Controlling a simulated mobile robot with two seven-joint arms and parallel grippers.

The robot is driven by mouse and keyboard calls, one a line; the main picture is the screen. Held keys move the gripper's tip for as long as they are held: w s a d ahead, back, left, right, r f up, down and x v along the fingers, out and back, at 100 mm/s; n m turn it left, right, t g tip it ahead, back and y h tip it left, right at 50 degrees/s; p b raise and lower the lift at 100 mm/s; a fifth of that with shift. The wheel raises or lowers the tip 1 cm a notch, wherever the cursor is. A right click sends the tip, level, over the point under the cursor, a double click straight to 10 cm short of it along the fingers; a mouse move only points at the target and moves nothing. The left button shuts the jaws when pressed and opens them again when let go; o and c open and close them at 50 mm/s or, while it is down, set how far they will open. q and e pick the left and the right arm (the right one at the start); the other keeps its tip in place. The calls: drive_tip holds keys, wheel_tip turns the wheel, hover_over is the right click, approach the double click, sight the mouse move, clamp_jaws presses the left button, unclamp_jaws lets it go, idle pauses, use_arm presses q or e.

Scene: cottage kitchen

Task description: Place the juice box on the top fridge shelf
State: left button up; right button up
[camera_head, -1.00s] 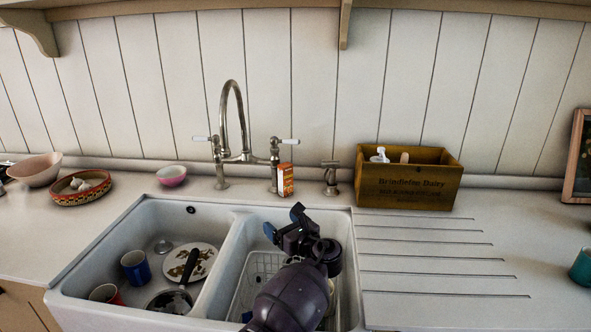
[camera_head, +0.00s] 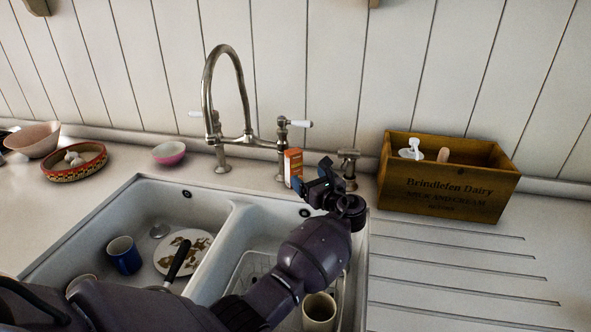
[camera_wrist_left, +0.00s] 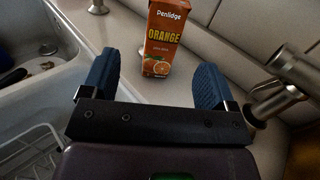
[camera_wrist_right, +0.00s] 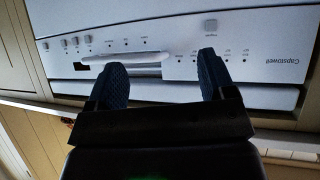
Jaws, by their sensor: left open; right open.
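The orange juice box (camera_head: 293,166) stands upright on the counter behind the sink, beside the tap's right handle. In the left wrist view the juice box (camera_wrist_left: 162,38) is just beyond the fingertips, between their lines, with "ORANGE" on its face. My left gripper (camera_head: 312,180) is open and empty, close in front of the box; its blue fingers also show in the left wrist view (camera_wrist_left: 154,75). My right gripper (camera_wrist_right: 162,72) is open and empty, facing a white appliance front. The fridge and its top shelf are not in view.
The tap (camera_head: 216,130) rises left of the box and a small metal dispenser (camera_head: 348,168) stands right of it. The double sink (camera_head: 225,240) holds mugs, a plate and a pan. A wooden crate (camera_head: 445,195) stands right. A white appliance (camera_wrist_right: 180,45) is near my right gripper.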

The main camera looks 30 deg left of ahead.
sight(297, 169)
use_arm(q)
drive_tip(key=x, duration=0.1)
drive_tip(key=b+x, duration=0.1)
drive_tip(key=shift+w+a+f, duration=0.25)
drive_tip(key=shift+f, duration=0.05)
drive_tip(key=shift+w+a+r, duration=0.1)
drive_tip(key=shift+w+a, duration=0.1)
drive_tip(key=shift+a, duration=0.15)
drive_tip(key=b+x, duration=0.2)
drive_tip(key=x, duration=0.1)
drive_tip(key=b+x, duration=0.1)
drive_tip(key=shift+w+f, duration=0.25)
drive_tip(key=shift+f, duration=0.1)
drive_tip(key=shift+w+a+r, duration=0.1)
drive_tip(key=shift+a+r, duration=0.05)
drive_tip(key=shift+a, duration=0.1)
drive_tip(key=shift+r, duration=0.25)
drive_tip(key=c, duration=1)
drive_tip(key=shift+c, duration=0.6)
